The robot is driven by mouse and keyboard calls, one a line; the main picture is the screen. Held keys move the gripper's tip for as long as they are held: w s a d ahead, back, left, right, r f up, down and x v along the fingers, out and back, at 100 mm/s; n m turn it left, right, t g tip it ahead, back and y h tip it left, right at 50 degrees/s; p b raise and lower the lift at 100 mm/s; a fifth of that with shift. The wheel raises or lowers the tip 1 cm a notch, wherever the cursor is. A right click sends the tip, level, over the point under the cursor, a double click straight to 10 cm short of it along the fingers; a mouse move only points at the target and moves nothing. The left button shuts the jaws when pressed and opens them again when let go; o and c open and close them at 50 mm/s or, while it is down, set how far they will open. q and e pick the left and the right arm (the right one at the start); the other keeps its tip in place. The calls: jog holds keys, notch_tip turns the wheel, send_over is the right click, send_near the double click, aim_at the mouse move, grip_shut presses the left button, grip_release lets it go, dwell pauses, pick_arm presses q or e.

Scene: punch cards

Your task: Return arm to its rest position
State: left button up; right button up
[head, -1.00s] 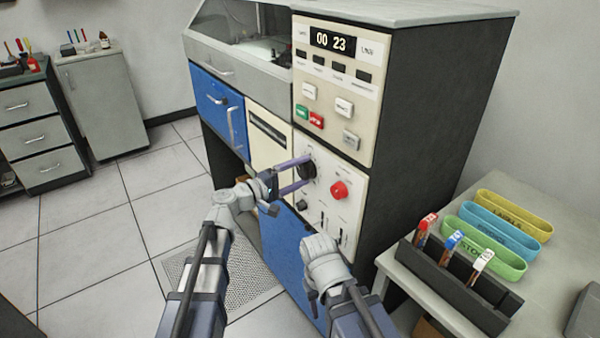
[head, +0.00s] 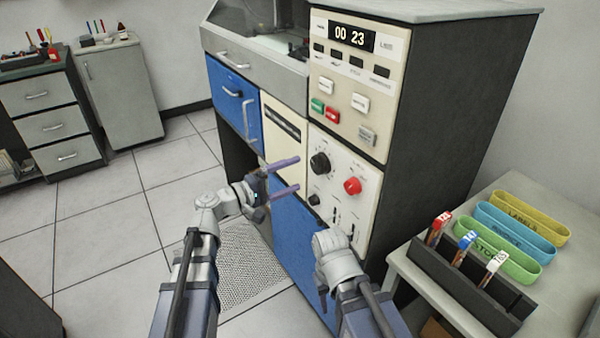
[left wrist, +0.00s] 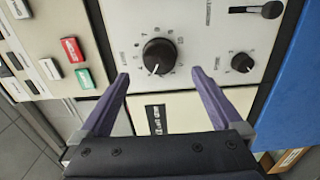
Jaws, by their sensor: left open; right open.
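My left gripper (head: 298,175) is open and empty in the head view, in front of the cream control panel (head: 335,190). Its purple fingers are apart from the black dial (head: 320,163). In the left wrist view, the open fingers (left wrist: 160,80) point toward the panel, with the black dial (left wrist: 158,57) between and beyond their tips. My right arm shows at the lower middle of the head view, below the panel; its gripper fingers are hidden.
A red knob (head: 352,186) sits right of the dial. The display (head: 351,37) reads 00 23. A side table at right holds a dark rack (head: 470,290) and green, blue and yellow trays (head: 530,208). Open tiled floor (head: 100,215) lies at left.

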dwell(0.3)
pick_arm(q)
jog(key=s+f+m+g+y, duration=0.3)
jog(key=s+f, duration=0.2)
jog(key=f, duration=0.3)
jog(key=s+f+m+g+y, duration=0.2)
jog(key=s+f+g+y, duration=0.2)
jog(key=f, duration=0.4)
jog(key=s+a+f+m+g+y, duration=0.1)
jog(key=s+a+f+y, duration=0.25)
jog(key=a, duration=0.25)
jog(key=s+a+f+m+g+y, duration=0.1)
jog(key=s+a+f+g+y, duration=0.1)
jog(key=s+a+y, duration=0.25)
jog(key=s+d+r+m+p, duration=0.2)
jog(key=d+r+p, duration=0.3)
jog(key=r+p, duration=0.4)
jog(key=s+d+r+m+p, duration=0.2)
jog(key=d+r+p, duration=0.3)
jog(key=r+p, duration=0.5)
jog(key=shift+s+d+g+y, duration=0.35)
jog(key=shift+s+g+y, duration=0.05)
jog(key=shift+s, duration=0.3)
